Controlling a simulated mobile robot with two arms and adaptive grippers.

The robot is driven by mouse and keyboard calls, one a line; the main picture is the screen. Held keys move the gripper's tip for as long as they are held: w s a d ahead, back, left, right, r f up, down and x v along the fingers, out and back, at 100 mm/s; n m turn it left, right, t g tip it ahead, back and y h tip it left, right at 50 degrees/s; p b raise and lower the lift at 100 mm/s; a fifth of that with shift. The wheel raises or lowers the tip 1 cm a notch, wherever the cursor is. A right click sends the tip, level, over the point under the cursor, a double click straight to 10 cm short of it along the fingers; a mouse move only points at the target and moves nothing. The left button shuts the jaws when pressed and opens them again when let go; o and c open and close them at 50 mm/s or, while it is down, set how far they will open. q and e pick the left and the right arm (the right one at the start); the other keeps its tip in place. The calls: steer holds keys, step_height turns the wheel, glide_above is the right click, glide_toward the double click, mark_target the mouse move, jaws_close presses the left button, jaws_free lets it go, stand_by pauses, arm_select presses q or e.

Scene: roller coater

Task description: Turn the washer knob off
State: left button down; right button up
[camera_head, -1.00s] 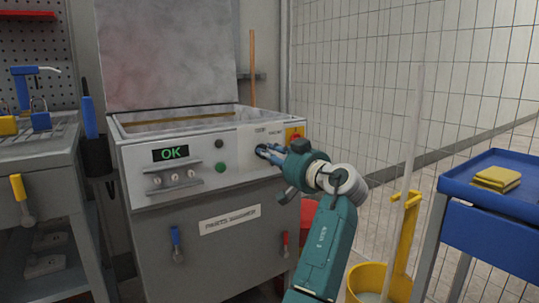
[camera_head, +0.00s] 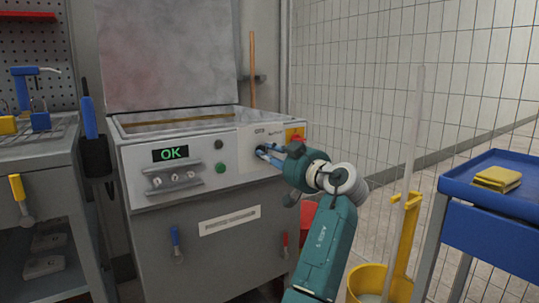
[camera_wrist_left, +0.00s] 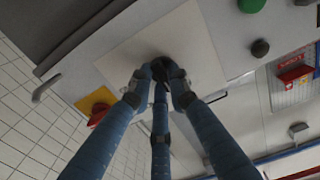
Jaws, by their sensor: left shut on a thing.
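The grey parts washer (camera_head: 212,166) stands with its lid up, and its display (camera_head: 170,153) reads "OK". My left gripper (camera_head: 263,152) is at the right part of its front panel. In the left wrist view, its blue fingers (camera_wrist_left: 161,74) are closed around a dark round knob (camera_wrist_left: 166,67) on a pale plate. The fingertips cover part of the knob, so its pointer and setting cannot be read. In the head view the fingers mostly hide the knob. My right gripper is not in view.
A green button (camera_head: 220,168) and a red switch on yellow (camera_head: 296,136) flank the gripped spot. A yellow bucket (camera_head: 366,280) with a mop stands at the right, near a blue cart (camera_head: 490,190). A grey bench (camera_head: 38,150) stands at the left.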

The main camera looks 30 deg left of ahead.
arm_select(q)
steer(key=c, duration=1.6)
jaws_free()
steer(key=shift+f, duration=0.1)
steer(key=shift+c, duration=0.2)
steer(key=v, duration=1.2)
